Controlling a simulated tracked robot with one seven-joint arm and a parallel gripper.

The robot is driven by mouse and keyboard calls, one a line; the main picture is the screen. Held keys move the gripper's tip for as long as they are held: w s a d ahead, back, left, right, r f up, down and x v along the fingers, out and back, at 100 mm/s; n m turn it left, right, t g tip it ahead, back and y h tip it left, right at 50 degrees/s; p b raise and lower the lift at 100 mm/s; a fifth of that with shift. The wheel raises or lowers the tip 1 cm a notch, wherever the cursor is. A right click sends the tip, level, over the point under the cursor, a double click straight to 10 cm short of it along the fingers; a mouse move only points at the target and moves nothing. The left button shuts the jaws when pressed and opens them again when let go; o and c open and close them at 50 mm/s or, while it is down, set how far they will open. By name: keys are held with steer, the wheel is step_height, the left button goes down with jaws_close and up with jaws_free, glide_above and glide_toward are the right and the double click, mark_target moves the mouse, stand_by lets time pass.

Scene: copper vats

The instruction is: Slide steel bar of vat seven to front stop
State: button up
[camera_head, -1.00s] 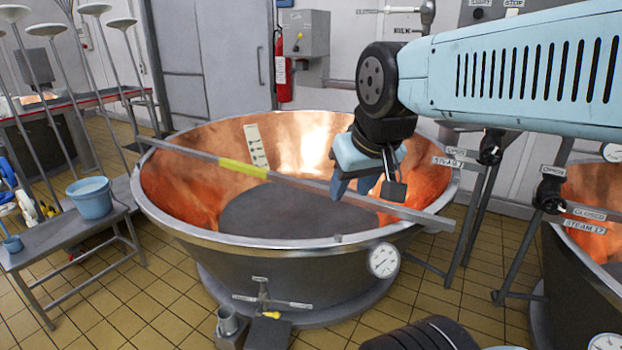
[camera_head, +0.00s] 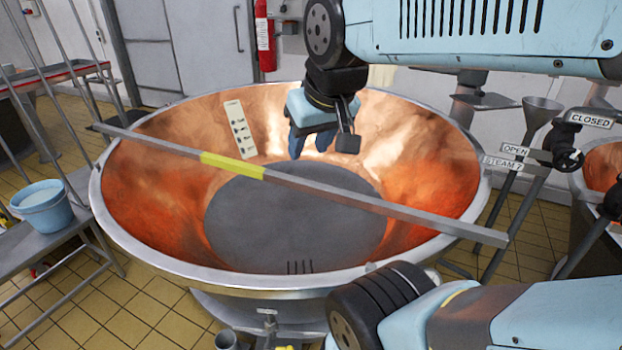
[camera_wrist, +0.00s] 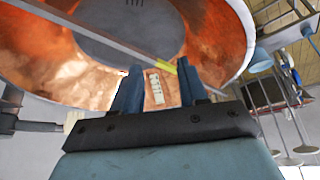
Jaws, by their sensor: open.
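The steel bar (camera_head: 350,200) lies across the rim of the copper vat (camera_head: 140,255), slanting from upper left to lower right. It has a yellow band (camera_head: 232,166) left of its middle. The bar also shows in the wrist view (camera_wrist: 100,35), with the yellow band near the right finger. My gripper (camera_head: 312,150) is above the vat, behind the bar in the head view. In the wrist view my gripper (camera_wrist: 160,82) has its two fingers spread and nothing between them. A stop on the rim is hard to make out; a small nub (camera_head: 370,267) shows at the front rim.
A bench with a blue bucket (camera_head: 42,205) stands at the left. At the right are valve handles labelled OPEN and CLOSED (camera_head: 590,119), and a funnel (camera_head: 540,110). A white label strip (camera_head: 240,130) is on the vat's inner wall. A red extinguisher (camera_head: 265,40) hangs behind.

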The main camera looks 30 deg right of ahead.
steer(key=shift+w+d, duration=0.2)
steer(key=shift+o, duration=1.2)
steer(key=shift+w+d+r, duration=0.1)
steer(key=shift+w, duration=0.05)
steer(key=shift+o, duration=0.8)
steer(key=shift+w+d, duration=0.15)
steer(key=shift+w, duration=0.2)
steer(key=n+g, duration=0.6)
steer(key=n, duration=0.1)
glide_above(333, 189)
step_height(333, 189, down, 25)
step_height(333, 189, down, 13)
steer(key=shift+f, duration=0.1)
